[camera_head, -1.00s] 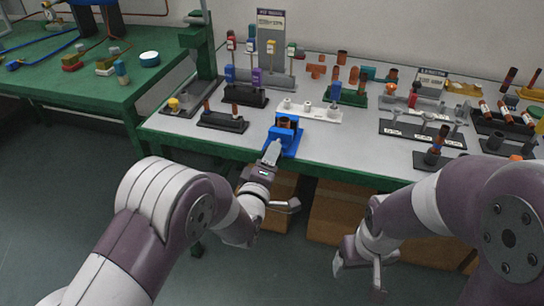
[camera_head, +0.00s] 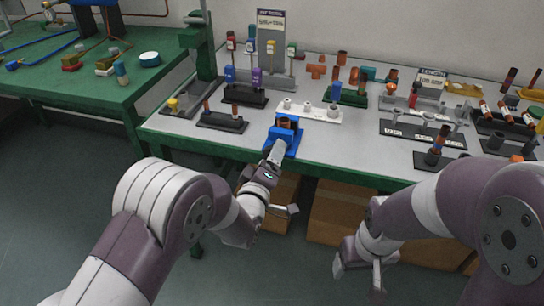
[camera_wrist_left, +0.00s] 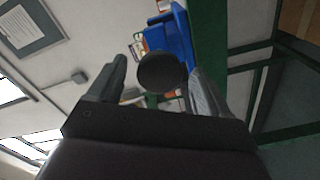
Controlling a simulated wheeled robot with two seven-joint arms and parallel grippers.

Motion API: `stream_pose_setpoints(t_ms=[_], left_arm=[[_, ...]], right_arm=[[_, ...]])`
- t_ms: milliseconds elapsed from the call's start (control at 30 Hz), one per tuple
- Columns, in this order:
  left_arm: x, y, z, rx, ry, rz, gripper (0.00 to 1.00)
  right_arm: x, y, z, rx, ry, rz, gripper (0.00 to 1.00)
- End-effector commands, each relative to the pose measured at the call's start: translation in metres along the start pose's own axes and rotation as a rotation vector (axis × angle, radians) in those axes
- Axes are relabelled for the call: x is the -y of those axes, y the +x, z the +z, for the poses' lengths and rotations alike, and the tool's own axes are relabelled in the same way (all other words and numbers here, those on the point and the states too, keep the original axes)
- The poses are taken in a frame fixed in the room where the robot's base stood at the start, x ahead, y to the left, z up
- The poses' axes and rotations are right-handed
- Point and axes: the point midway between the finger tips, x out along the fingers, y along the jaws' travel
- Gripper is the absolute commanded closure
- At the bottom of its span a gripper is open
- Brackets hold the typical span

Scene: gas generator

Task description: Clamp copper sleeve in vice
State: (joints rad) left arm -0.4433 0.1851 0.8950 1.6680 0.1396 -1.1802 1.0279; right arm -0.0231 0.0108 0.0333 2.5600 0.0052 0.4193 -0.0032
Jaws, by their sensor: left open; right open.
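The blue vice (camera_head: 284,134) stands at the front edge of the grey table and also shows in the left wrist view (camera_wrist_left: 180,38). A small brown copper-coloured piece (camera_head: 292,122) shows at the top of the vice; I cannot tell how firmly it is held. My left gripper (camera_head: 277,152) is at the front of the vice. In the left wrist view, its open fingers (camera_wrist_left: 158,88) stand on either side of a dark round disc (camera_wrist_left: 162,72) in front of the vice; contact is unclear. My right gripper (camera_head: 357,270) is open and empty, in front of the table and below its top.
A black rack (camera_head: 222,122) is left of the vice and a white holder (camera_head: 310,112) is behind it. Racks of copper parts fill the right side. Cardboard boxes (camera_head: 340,212) stand under the table. The tabletop just right of the vice is clear.

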Motion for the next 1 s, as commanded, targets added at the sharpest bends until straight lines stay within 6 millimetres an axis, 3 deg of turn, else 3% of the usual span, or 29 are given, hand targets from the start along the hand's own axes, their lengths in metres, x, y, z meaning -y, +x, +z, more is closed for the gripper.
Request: stream_pose_setpoints(t_ms=[267, 500, 767, 800, 967, 1000], left_arm=[[0.001, 0.000, 0.000, 0.000, -0.018, 0.001, 0.21], [0.003, 0.000, 0.002, -0.001, -0.406, 0.002, 0.21], [0.000, 0.000, 0.000, 0.000, -0.493, 0.000, 0.21], [0.000, 0.000, 0.000, 0.000, -0.493, 0.000, 0.25], [0.000, 0.000, 0.000, 0.000, -0.491, 0.000, 0.77], [0.000, 0.000, 0.000, 0.000, -0.491, 0.000, 0.78]], right_arm=[[0.000, 0.002, 0.000, 0.000, 0.000, 0.000, 0.24], [0.000, 0.025, 0.003, 0.000, 0.000, 0.000, 0.24], [0.000, 0.024, 0.003, 0.000, 0.000, 0.000, 0.24], [0.000, 0.024, 0.003, 0.000, 0.000, 0.000, 0.24], [0.000, 0.024, 0.003, 0.000, 0.000, 0.000, 0.24], [0.000, 0.024, 0.003, 0.000, 0.000, 0.000, 0.24]])
